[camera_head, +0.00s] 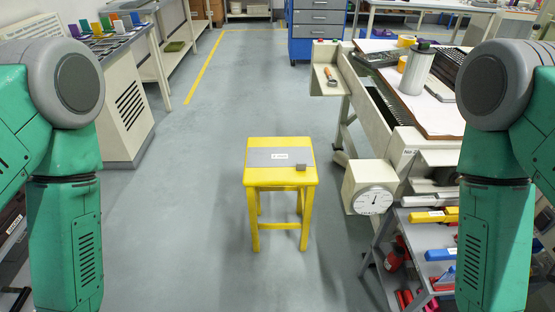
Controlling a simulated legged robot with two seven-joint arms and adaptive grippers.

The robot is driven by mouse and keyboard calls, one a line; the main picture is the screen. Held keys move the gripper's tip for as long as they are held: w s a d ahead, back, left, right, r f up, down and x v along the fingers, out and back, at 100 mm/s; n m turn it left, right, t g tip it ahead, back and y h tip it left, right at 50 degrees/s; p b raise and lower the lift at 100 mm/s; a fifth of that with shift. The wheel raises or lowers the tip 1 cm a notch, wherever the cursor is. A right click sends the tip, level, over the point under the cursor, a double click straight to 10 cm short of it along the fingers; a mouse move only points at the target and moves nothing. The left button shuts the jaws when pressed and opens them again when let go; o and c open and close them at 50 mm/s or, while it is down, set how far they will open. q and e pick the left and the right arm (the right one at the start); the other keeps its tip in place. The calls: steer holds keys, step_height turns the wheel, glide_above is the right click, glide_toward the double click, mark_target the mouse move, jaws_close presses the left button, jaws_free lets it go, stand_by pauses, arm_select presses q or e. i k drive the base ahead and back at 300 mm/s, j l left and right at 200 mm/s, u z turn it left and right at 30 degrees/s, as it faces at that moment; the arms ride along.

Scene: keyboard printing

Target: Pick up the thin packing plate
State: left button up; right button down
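A thin grey plate (260,157) with a white label lies flat across the top of a yellow stool (283,177). It looks like the thin packing plate. A small grey block (304,168) sits by the plate's right front end. My left and right arms hang down at the picture's two sides. Their grippers are outside the picture, so neither is seen at the plate.
A workbench with a white dial gauge (373,200) stands right of the stool. Below it, a shelf (440,240) holds coloured tools. A cream cabinet (122,110) stands at the left. The grey floor (200,220) around the stool is clear.

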mark_target(299, 157)
steer(key=i+j+z, duration=0.15)
steer(key=z, duration=0.25)
steer(key=i+j+z, duration=0.1)
steer(key=z, duration=0.25)
steer(key=i+j+z, duration=0.1)
steer(key=j, duration=0.25)
steer(key=i+j, duration=0.2)
steer(key=j, duration=0.15)
steer(key=i+j+z, duration=0.15)
steer(key=j, duration=0.15)
steer(key=i+j, duration=0.15)
steer(key=j, duration=0.25)
steer(key=i+j+z, duration=0.15)
steer(key=j, duration=0.2)
steer(key=i+j, duration=0.1)
steer(key=j, duration=0.25)
steer(key=i+j+z, duration=0.15)
steer(key=j, duration=0.25)
steer(key=i+j, duration=0.1)
steer(key=j, duration=0.65)
steer(key=i, duration=0.05)
